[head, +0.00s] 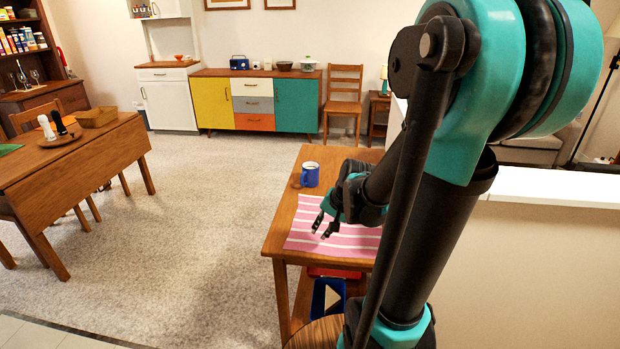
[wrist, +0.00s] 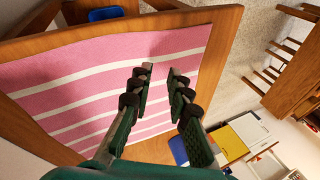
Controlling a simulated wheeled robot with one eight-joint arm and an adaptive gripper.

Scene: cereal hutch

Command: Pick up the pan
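I cannot make out a pan for certain in either view. A pot with a light body and greenish lid (head: 308,65) and a dark bowl (head: 284,66) stand on the far sideboard; they are too small to tell more. My gripper (head: 325,226) is above the pink-and-white striped mat (head: 300,241) on the small wooden table (head: 283,232). In the wrist view my gripper (wrist: 161,70) has its two fingers apart with nothing between them, over the mat (wrist: 70,75).
Red (head: 333,273) and blue (head: 328,295) items sit below the tabletop. A white ledge (head: 555,187) is at right. A dining table (head: 75,165) is at left. Carpet between is clear.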

